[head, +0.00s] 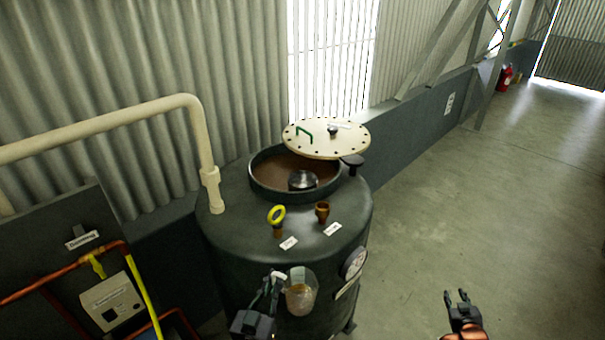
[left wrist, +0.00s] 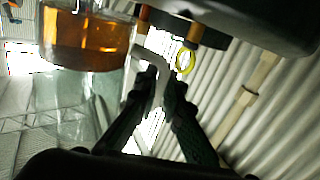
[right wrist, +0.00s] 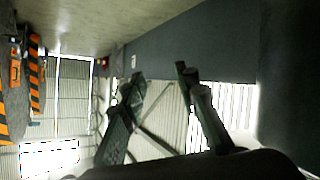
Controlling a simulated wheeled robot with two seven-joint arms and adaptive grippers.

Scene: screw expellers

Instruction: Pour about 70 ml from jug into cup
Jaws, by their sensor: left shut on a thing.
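A clear jug (head: 301,299) with amber liquid in its lower part is in front of the dark tank. My left gripper (head: 275,280) is shut on the jug's pale handle. The left wrist view shows the jug (left wrist: 85,35) upside down, its liquid level with the base, so it looks about upright. A small brass cup-shaped fitting (head: 322,212) stands on the tank top, behind and above the jug; I cannot tell whether it is the task's cup. My right gripper (head: 456,296) is open and empty over the floor at right; its fingers show apart in the right wrist view (right wrist: 160,75).
The dark tank (head: 235,210) has an open hatch with a silver round part (head: 302,180) inside and a raised cream lid (head: 326,138). A yellow ring fitting (head: 277,216) stands beside the brass one. A cream pipe (head: 205,150) rises at left. The floor at right is clear.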

